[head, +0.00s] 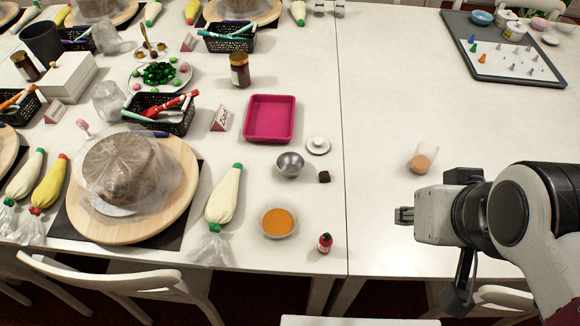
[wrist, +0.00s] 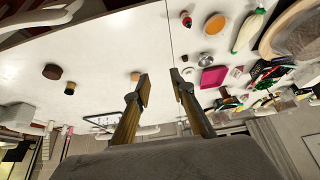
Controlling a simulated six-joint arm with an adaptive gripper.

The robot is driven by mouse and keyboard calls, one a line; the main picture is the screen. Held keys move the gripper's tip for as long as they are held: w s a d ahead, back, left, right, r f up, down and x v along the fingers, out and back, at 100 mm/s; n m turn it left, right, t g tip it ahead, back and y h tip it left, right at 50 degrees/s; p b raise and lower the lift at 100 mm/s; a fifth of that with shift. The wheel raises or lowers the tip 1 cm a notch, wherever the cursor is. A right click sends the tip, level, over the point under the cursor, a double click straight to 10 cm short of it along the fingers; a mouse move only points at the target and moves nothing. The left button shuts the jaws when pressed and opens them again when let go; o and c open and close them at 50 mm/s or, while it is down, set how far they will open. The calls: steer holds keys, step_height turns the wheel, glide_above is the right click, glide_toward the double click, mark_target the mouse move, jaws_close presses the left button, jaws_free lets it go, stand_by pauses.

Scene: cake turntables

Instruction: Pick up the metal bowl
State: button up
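In the wrist view the metal bowl (wrist: 206,57) appears small, to the right of the fingers. My gripper (head: 404,215) is above the table at the right, well apart from the bowl. In the wrist view my gripper (wrist: 160,78) has its two fingers spread with nothing between them.
The table between bowl and gripper is mostly clear.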

steer(key=o, duration=1.4)
steer(key=w+a+f+n+t, duration=0.1)
steer(key=w+a+f, duration=0.15)
steer(key=w, duration=0.55)
steer(key=w+a+f+n+t+y, duration=0.1)
steer(key=w+f+t, duration=0.15)
steer(key=w, duration=0.55)
steer(key=w+a+f+n, duration=0.1)
steer(key=w+f, duration=0.2)
steer(key=w, duration=0.5)
steer(key=w+a+f+n+t+y, duration=0.1)
steer(key=w+a+f+y, duration=0.2)
steer(key=a+f, duration=0.4)
steer(key=w+a+f+n+t+y, duration=0.1)
steer(key=w+a+f+n+y, duration=0.1)
steer(key=a+f, duration=0.5)
steer(key=shift+w+f+y, duration=0.4)
steer(key=shift+f+y, duration=0.2)
steer(key=shift+f, duration=0.15)
